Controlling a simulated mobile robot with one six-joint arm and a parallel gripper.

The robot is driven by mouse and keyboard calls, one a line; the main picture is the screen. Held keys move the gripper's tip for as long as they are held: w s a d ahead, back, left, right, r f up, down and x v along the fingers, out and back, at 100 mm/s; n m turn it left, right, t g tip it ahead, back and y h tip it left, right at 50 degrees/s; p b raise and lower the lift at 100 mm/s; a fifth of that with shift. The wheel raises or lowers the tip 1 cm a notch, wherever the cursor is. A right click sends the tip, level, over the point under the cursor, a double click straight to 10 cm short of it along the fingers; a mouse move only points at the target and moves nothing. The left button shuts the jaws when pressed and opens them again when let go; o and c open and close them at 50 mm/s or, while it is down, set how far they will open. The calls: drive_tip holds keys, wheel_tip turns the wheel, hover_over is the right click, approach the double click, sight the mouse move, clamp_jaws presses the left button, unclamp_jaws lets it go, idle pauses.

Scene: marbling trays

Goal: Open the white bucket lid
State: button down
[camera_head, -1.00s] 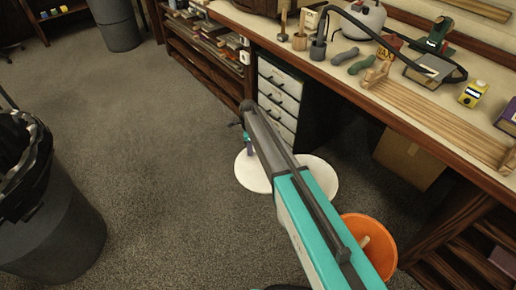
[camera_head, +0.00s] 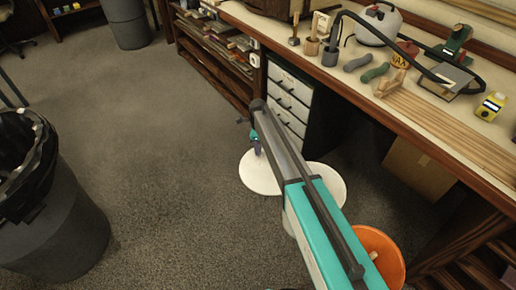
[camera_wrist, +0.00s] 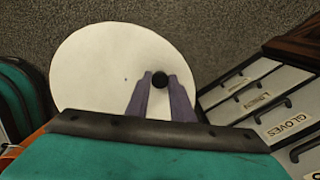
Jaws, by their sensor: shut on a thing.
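The white round bucket lid (camera_head: 327,185) shows on both sides of my arm in the head view; the arm hides its middle. In the wrist view the lid (camera_wrist: 92,68) is a flat white disc with a small black knob (camera_wrist: 160,80) off its centre. My gripper (camera_wrist: 161,88) has its purple fingers closed around the knob. In the head view my gripper (camera_head: 257,147) is at the lid's far left part.
An orange bucket (camera_head: 388,262) stands near the lid, at the lower right. A white drawer unit (camera_head: 288,95) and a workbench (camera_head: 420,140) with tools lie beyond and to the right. A dark bin (camera_head: 55,235) stands at the left. The carpet between is clear.

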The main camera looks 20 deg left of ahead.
drive_tip(key=c, duration=1.5)
unclamp_jaws()
drive_tip(key=shift+c, duration=0.2)
drive_tip(key=shift+r, duration=0.1)
wheel_tip(320, 180, up, 14)
drive_tip(key=shift+f, duration=0.2)
drive_tip(key=shift+s, duration=0.15)
